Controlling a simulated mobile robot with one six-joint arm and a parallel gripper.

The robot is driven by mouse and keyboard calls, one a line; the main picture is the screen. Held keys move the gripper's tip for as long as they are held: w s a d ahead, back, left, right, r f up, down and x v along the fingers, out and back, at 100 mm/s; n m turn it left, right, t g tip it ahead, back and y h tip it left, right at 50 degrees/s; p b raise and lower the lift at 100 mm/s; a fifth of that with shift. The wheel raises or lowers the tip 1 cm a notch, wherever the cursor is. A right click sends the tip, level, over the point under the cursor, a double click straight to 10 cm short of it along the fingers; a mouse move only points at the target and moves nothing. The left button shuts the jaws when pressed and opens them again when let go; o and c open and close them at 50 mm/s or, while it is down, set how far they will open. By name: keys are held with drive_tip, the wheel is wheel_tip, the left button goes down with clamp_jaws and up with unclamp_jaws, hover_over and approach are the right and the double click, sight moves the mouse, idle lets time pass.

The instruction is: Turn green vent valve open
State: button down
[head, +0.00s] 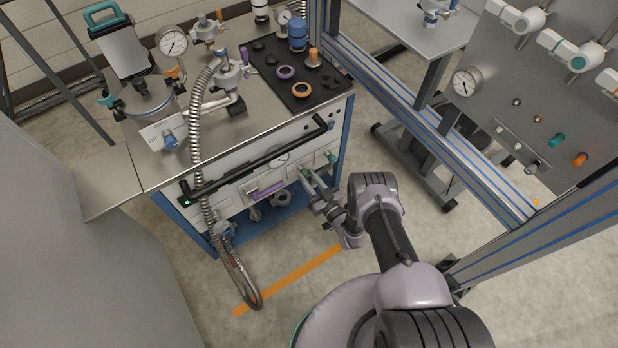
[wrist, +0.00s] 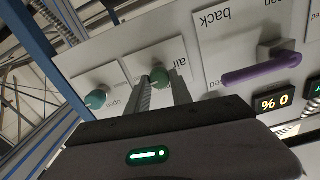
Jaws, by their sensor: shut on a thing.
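A green knob (wrist: 160,78) sits on a white plate reading "air" on the cart's front panel. My gripper (wrist: 163,84) is shut on this green knob, with one finger on each side. In the head view my gripper (head: 309,186) reaches the right part of the cart's front, where the knob is mostly hidden. A teal knob (wrist: 97,98) with a plate reading "open" is beside it, to the left in the wrist view; it shows to the right in the head view (head: 332,157). The wrist view shows the panel upside down. The green knob's pointer direction cannot be made out.
A purple lever (wrist: 262,69) is on the "back" plate beside the green knob. A black handle bar (head: 255,160) runs above the panel. A metal hose (head: 197,130) hangs at the cart's left.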

drive_tip(key=n+p, duration=0.1)
drive_tip(key=n, duration=0.3)
drive_tip(key=shift+s, duration=0.1)
drive_tip(key=n, duration=0.4)
drive_tip(key=shift+f+n+p, duration=0.1)
drive_tip(key=shift+n+p, duration=0.2)
drive_tip(key=shift+p, duration=0.1)
drive_tip(key=n, duration=0.4)
drive_tip(key=shift+f+n, duration=0.1)
drive_tip(key=shift+n, duration=2.3)
drive_tip(key=c, duration=1.1)
unclamp_jaws()
drive_tip(key=shift+s, duration=0.1)
